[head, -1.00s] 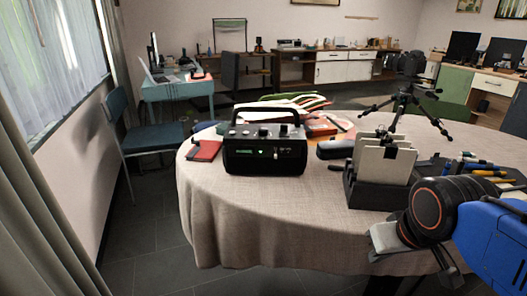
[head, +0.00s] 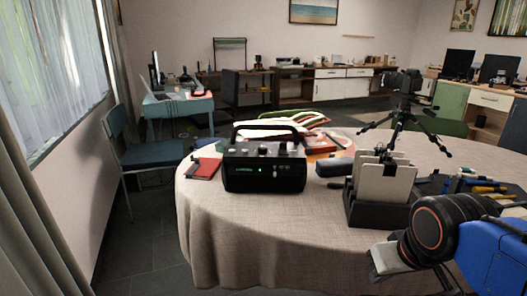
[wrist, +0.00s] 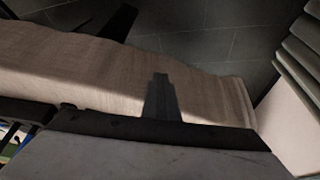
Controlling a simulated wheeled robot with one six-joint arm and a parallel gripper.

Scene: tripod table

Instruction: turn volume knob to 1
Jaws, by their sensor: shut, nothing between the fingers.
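A black radio (head: 264,169) with a carry handle and a small green display stands upright on the table. Small knobs (head: 263,150) sit on its top; the volume markings are too small to read, and I cannot tell which knob is for volume. My gripper (head: 378,262) is at the lower right in the head view, well apart from the radio, near the table's front edge. In the wrist view my gripper (wrist: 162,84) shows as a dark narrow shape, shut and empty, above the tablecloth. The radio is not recognisable in the wrist view.
The round table (head: 240,235) has a light cloth. A red notebook (head: 203,168) lies left of the radio, a dark case (head: 334,167) right of it. A black holder (head: 376,211) with pale panels and a tripod (head: 404,118) stand further right. The cloth before the radio is clear.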

